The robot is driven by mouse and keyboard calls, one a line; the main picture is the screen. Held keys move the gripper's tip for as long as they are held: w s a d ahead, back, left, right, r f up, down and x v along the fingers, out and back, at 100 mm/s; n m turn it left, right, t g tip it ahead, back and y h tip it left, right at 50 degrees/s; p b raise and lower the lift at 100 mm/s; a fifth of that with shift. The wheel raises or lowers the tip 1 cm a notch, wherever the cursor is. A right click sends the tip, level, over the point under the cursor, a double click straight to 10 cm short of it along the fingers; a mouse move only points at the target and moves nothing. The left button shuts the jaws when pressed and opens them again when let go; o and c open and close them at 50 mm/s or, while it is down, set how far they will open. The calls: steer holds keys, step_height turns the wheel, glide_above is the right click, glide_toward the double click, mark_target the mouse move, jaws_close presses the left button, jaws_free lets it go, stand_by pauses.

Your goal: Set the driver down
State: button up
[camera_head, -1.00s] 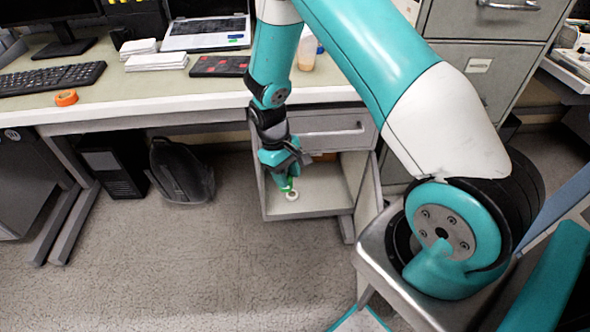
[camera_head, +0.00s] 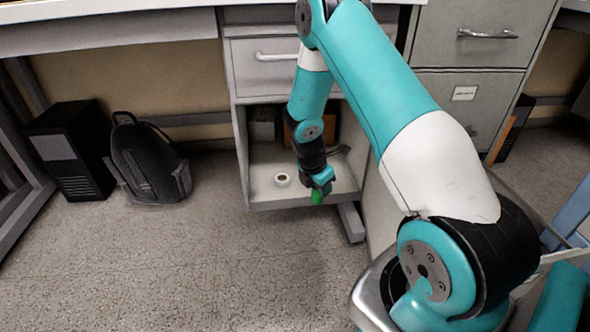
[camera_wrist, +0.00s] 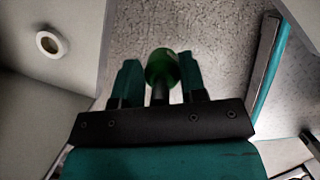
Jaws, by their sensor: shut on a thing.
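The driver (camera_head: 317,197) shows as a green piece at the tip of my gripper (camera_head: 322,183). In the wrist view the driver's rounded green end (camera_wrist: 162,68) sits between the two teal fingers of my gripper (camera_wrist: 160,80), with a dark shaft below it. My gripper is shut on the driver and holds it at the front edge of the open cabinet shelf (camera_head: 262,180). In the wrist view, floor shows beyond the driver. The rest of the driver is hidden by the gripper.
A white tape roll (camera_head: 282,180) lies on the shelf left of my gripper; it also shows in the wrist view (camera_wrist: 50,43). A drawer (camera_head: 270,62) is above the shelf. A backpack (camera_head: 143,160) and a black computer tower (camera_head: 72,150) stand on the floor at left. The floor in front is clear.

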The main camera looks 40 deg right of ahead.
steer(key=d+f+n+b, duration=0.3)
steer(key=f+b, duration=0.1)
steer(key=f, duration=0.2)
steer(key=shift+t, duration=0.4)
steer(key=w+d+b, duration=0.2)
steer(key=w+d, duration=0.1)
steer(key=d, duration=0.1)
steer(key=w+d+b, duration=0.3)
steer(key=w+d, duration=0.1)
steer(key=d, duration=0.1)
steer(key=w+d+b, duration=0.3)
steer(key=w+d, duration=0.1)
steer(key=d, duration=0.1)
steer(key=shift+d, duration=0.1)
step_height(320, 180, down, 4)
steer(key=b, duration=0.3)
steer(key=shift+r+b, duration=0.25)
steer(key=shift+b, duration=0.05)
steer(key=shift+r, duration=0.2)
steer(key=shift+s+f+p, duration=0.1)
steer(key=shift+p, duration=0.2)
steer(key=o, duration=0.9)
steer(key=shift+o, duration=0.2)
